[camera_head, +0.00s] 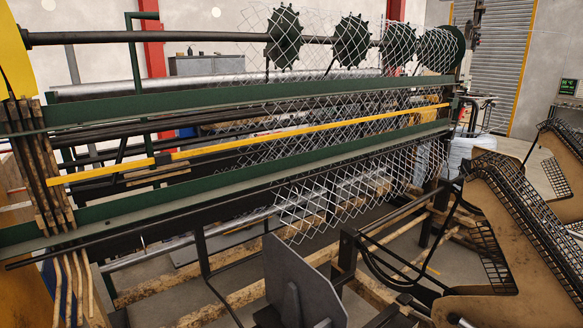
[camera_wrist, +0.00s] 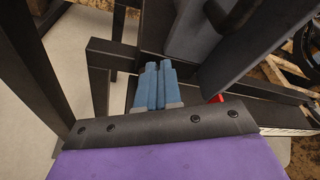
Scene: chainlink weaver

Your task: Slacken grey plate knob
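The grey plate (camera_head: 300,284) stands upright and tilted at the bottom middle of the head view, at the front of the weaving machine. In the wrist view a flat dark grey slab (camera_wrist: 262,40), which looks like this plate, runs from the upper right toward the middle. I cannot clearly make out a knob on it. My gripper (camera_wrist: 160,66) shows in the wrist view as blue-grey fingers close together, with nothing visible between them. The fingers are just left of the slab's lower end; whether they touch it is unclear. The gripper does not show in the head view.
Chainlink mesh (camera_head: 320,190) hangs across the machine, behind the plate. A yellow bar (camera_head: 300,135) and green rails (camera_head: 250,99) cross the machine. Black frame posts (camera_wrist: 112,60) stand left of the fingers. A small red part (camera_wrist: 217,98) lies to their right.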

